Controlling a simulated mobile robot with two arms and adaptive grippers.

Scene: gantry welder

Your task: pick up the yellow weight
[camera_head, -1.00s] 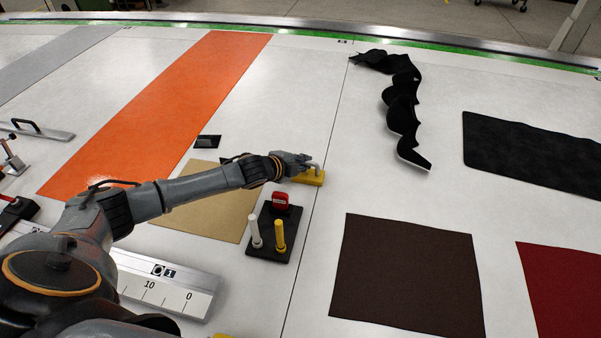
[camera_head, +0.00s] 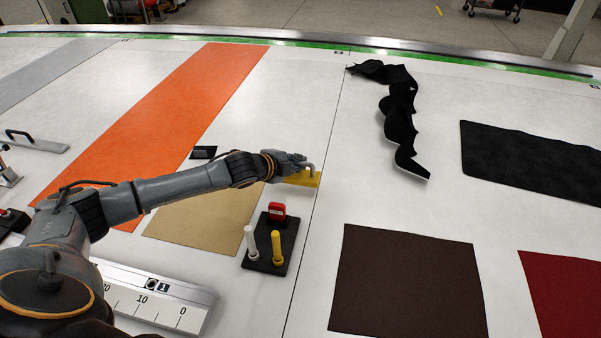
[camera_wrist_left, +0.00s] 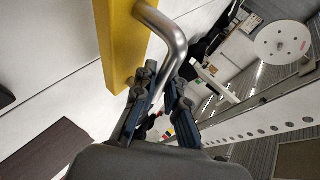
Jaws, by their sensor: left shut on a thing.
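The yellow weight (camera_head: 304,179) is a flat bar with a bent metal handle, near the middle of the white table in the head view. My left gripper (camera_head: 304,165) is at its handle. In the left wrist view the yellow weight (camera_wrist_left: 124,45) is at the top, and my left gripper (camera_wrist_left: 160,95) has its two fingers shut around the silver handle (camera_wrist_left: 172,35). Whether the weight touches the table is hard to tell. My right gripper is not in view.
A black stand (camera_head: 270,257) with a white peg, a yellow peg and a red block stands just in front of the weight. A tan sheet (camera_head: 205,222) lies under my left arm. Black crumpled cloth (camera_head: 400,120) lies behind to the right. A large ruler (camera_head: 150,300) lies at front left.

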